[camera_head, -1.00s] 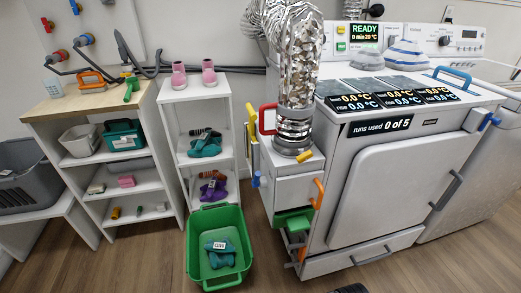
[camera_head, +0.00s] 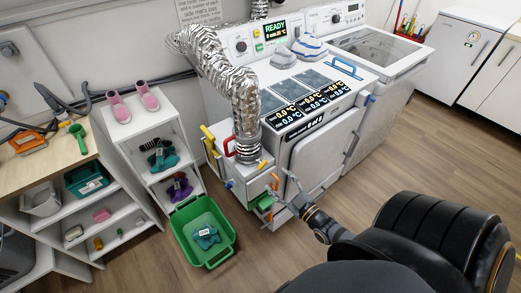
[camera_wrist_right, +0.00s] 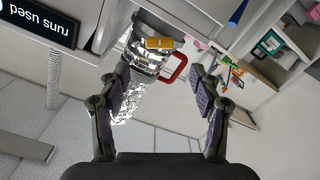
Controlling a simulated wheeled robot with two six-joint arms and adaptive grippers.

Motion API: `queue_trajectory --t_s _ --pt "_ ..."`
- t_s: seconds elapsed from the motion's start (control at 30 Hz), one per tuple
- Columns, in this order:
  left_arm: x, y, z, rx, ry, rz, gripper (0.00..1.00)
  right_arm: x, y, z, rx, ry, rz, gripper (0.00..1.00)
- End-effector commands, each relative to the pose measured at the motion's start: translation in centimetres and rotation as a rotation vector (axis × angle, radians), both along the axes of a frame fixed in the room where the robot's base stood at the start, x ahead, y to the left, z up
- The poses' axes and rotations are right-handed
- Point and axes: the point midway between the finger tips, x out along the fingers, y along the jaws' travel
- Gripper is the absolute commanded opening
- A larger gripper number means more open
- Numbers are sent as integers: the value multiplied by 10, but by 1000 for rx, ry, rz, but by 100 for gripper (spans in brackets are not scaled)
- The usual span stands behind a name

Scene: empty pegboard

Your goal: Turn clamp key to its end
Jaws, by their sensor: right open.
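A small yellow key (camera_head: 263,164) sticks out at the foot of the silver flexible duct, by its metal clamp collar (camera_head: 247,148). In the right wrist view the yellow key (camera_wrist_right: 160,43) shows beyond the fingertips, between them in width and apart from both. The collar (camera_wrist_right: 147,64) and crinkled duct show just below it there. My right gripper (camera_head: 280,193) is in front of the white cabinet, lower than the key. In the right wrist view my right gripper (camera_wrist_right: 160,88) is open and empty. My left gripper is not in view.
A red handle (camera_head: 229,147) stands close beside the collar, and a yellow lever (camera_head: 209,138) is left of it. An orange handle (camera_head: 274,182) is on the cabinet front, near my right gripper. A green basket (camera_head: 187,242) is on the floor. The floor at right is clear.

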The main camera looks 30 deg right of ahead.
Motion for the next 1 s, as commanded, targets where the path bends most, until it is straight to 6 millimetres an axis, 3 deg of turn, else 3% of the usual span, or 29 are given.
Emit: queue_trajectory --t_s 0.2,0.63,1.0 --pt "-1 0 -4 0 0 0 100 10 0 -1 0 -10 0 64" --pt "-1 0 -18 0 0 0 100 92 7 -1 1 -9 -1 64" --pt "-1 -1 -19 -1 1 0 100 105 8 0 2 -7 0 64"
